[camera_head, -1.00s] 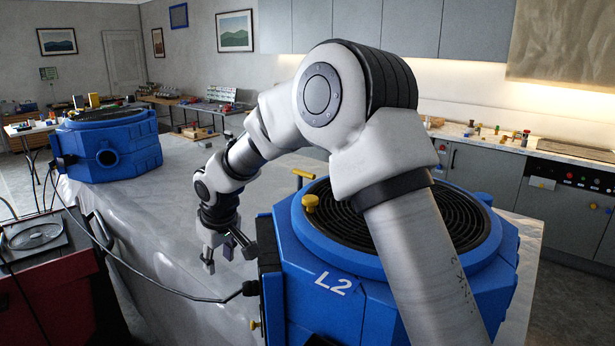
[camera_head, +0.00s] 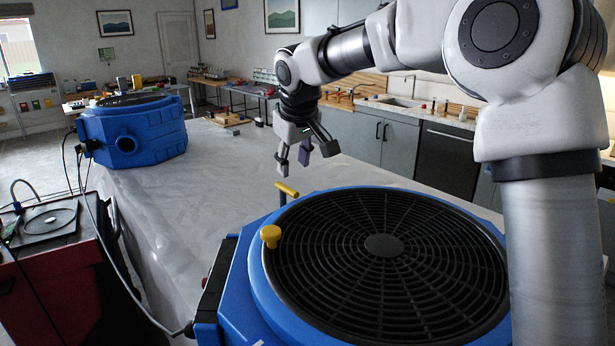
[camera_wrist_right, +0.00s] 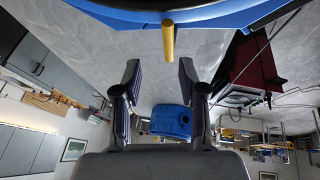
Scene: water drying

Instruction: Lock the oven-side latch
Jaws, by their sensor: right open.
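The near blue machine (camera_head: 235,290) has a round black grille (camera_head: 383,245) on top. A yellow T-shaped handle (camera_head: 288,189) stands upright at its far left edge, and a round yellow knob (camera_head: 271,236) sits on the rim nearer to me. I cannot tell which of these is the oven-side latch. My right gripper (camera_head: 303,158) is open and empty above and just beyond the yellow handle, apart from it. In the right wrist view, the yellow handle (camera_wrist_right: 168,40) lies ahead of the spread fingers (camera_wrist_right: 160,88). My left gripper is out of view.
A second blue machine (camera_head: 135,130) stands at the far left of the grey-covered table (camera_head: 205,180). A red cabinet (camera_head: 50,290) with a cable stands at the left. Kitchen cabinets and a sink counter line the right back. The tabletop between the machines is clear.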

